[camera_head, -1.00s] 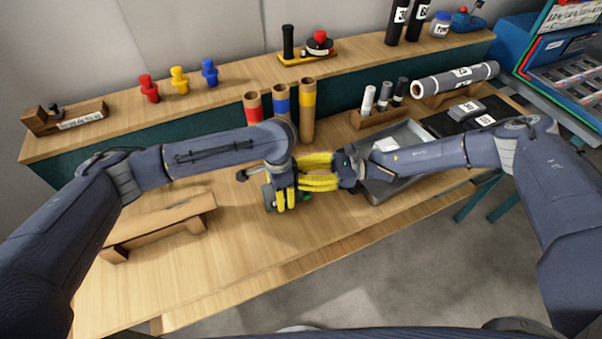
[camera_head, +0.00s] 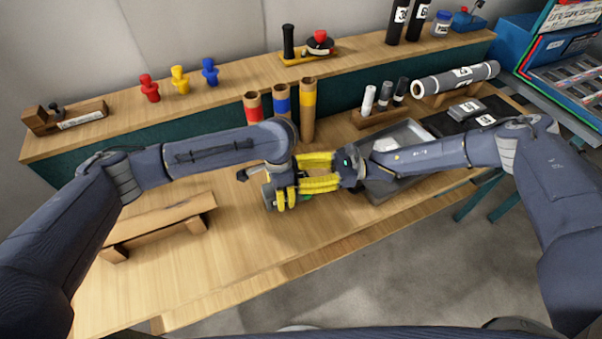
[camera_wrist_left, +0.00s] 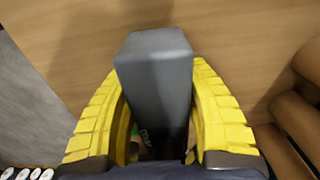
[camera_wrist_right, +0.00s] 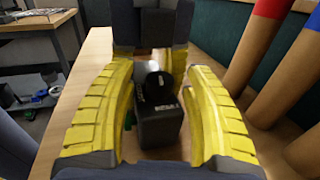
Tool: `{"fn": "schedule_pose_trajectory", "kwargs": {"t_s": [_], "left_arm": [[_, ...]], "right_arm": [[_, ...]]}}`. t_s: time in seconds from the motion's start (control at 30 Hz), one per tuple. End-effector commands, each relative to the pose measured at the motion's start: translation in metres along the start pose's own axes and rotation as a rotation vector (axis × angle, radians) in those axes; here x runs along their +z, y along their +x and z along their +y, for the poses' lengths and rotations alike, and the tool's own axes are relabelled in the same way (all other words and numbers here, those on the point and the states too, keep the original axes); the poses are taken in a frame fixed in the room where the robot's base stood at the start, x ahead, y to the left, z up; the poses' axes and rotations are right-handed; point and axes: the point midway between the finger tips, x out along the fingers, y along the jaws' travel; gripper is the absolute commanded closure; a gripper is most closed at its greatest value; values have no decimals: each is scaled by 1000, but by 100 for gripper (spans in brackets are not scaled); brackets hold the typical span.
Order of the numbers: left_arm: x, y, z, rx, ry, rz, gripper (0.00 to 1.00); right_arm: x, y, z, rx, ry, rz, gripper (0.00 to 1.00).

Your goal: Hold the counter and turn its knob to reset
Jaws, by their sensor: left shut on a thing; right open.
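The counter is a small dark grey box (camera_wrist_left: 155,80), seen between the yellow fingers of my left gripper (camera_wrist_left: 160,100). In the head view my left gripper (camera_head: 286,199) is shut on it above the bench, and the fingers hide much of it. In the right wrist view the counter's dark body (camera_wrist_right: 162,128) shows ahead, with a round black knob (camera_wrist_right: 158,88) on the side toward my right gripper. My right gripper (camera_head: 303,172) is open. Its fingers lie either side of the knob and counter in the right wrist view (camera_wrist_right: 160,95), with gaps visible; contact is unclear.
A wooden stand (camera_head: 160,223) is on the bench to the left. Cardboard tubes (camera_head: 307,110) with coloured bands stand close behind the grippers. A grey metal tray (camera_head: 405,140) lies right, below my right arm. The bench front (camera_head: 240,255) is clear.

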Motion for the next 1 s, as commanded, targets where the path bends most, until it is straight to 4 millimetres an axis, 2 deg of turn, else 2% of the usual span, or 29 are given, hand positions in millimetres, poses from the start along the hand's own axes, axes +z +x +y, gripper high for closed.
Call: {"fn": "schedule_pose_trajectory", "kwargs": {"t_s": [0.17,0.6,0.8,1.0], "left_arm": [[0,0,0,0,0,-1,94],[1,0,0,0,0,-1,94],[1,0,0,0,0,-1,94],[1,0,0,0,0,-1,94]], "right_arm": [[0,-19,-1,-3,-1,2,49],[0,-92,0,-1,0,1,49],[0,-111,0,0,0,0,49],[0,-118,0,1,0,0,49]]}}
